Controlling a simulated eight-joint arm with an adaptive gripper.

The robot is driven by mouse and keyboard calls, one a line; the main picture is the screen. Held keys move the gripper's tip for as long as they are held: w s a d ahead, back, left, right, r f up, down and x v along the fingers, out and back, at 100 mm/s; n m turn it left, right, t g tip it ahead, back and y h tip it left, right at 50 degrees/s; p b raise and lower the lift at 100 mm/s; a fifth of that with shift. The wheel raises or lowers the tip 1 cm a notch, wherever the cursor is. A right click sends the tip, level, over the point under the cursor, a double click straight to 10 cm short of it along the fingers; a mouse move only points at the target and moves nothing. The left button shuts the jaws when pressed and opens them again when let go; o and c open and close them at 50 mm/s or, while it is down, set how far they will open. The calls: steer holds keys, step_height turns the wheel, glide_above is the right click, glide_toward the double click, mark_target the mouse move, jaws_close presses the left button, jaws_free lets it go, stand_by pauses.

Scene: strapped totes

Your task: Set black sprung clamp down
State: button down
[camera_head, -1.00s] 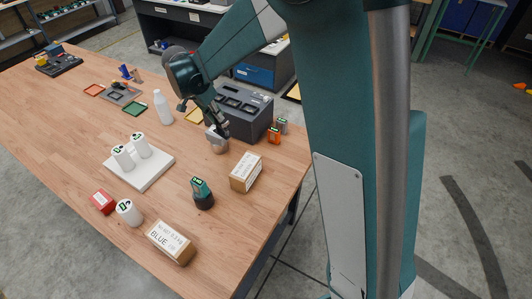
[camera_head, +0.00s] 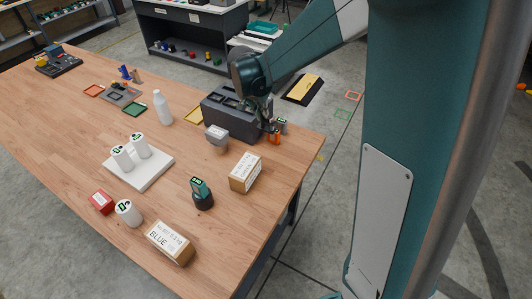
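My gripper (camera_head: 267,123) is at the right end of the dark grey compartment box (camera_head: 232,128), close above the small orange item (camera_head: 274,137) and the grey item (camera_head: 282,125). Its fingers are dark and small in this view, so I cannot tell whether they are open or shut. I cannot make out a black sprung clamp clearly. Anything dark between the fingers blends with them and the box.
A grey-topped item (camera_head: 217,135) stands in front of the box. A cardboard box (camera_head: 246,173), a teal-and-black item (camera_head: 202,194) and a BLUE-labelled box (camera_head: 170,243) stand nearer. A white tray (camera_head: 153,173) holds white cylinders. The left tabletop (camera_head: 50,110) is mostly clear.

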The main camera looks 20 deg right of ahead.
mark_target(262, 128)
steer(key=shift+w+a+f, duration=0.1)
steer(key=shift+f, duration=1.95)
steer(key=shift+f, duration=2.9)
steer(key=shift+f, duration=0.1)
steer(key=shift+f, duration=1.95)
steer(key=shift+f+b, duration=0.15)
steer(key=shift+b, duration=0.2)
